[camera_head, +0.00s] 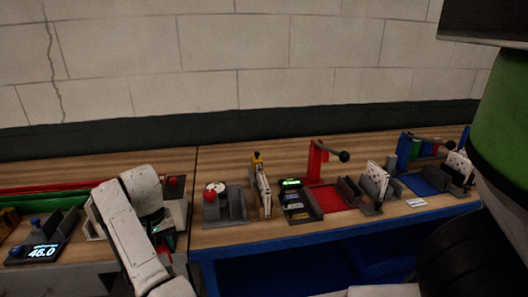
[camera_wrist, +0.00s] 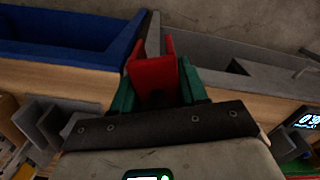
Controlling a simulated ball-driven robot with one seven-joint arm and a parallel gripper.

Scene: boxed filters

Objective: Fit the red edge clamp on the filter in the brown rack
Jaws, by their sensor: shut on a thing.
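My gripper (camera_wrist: 155,88) has green fingers and is shut on the red edge clamp (camera_wrist: 153,72), a U-shaped red piece whose open side faces away from the palm. In the head view my gripper (camera_head: 163,240) hangs at the front edge of the bench, near the gap between the two benches; the clamp is mostly hidden there. A pale filter (camera_head: 263,190) with a tan edge and a yellow piece on top stands upright to the right of my gripper, apart from it. I cannot make out for sure which rack is the brown one.
Further right are a red lever press (camera_head: 316,165), white filters (camera_head: 376,180) in grey racks and a blue press (camera_head: 405,150). A display box (camera_head: 42,251) reads 46.0 at left.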

